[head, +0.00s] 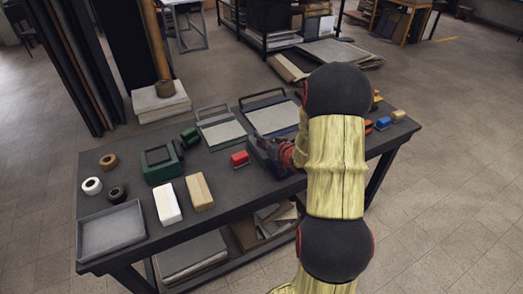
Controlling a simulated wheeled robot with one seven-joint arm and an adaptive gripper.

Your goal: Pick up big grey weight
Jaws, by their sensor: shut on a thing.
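My gripper (276,158) is low over the right-middle part of the dark table, partly hidden by my own arm. It is shut on a dark grey thing, which seems to be the big grey weight; the gripper's own dark parts blend with it, so its outline is unclear. I cannot tell whether it touches the tabletop. No other large grey weight stands out.
A red block (240,158) lies just left of my gripper. Two framed boards (222,133) (270,117) lie behind. A green box (161,165), white block (167,203), tan block (200,192), tape rolls (108,161) and grey tray (111,231) occupy the left.

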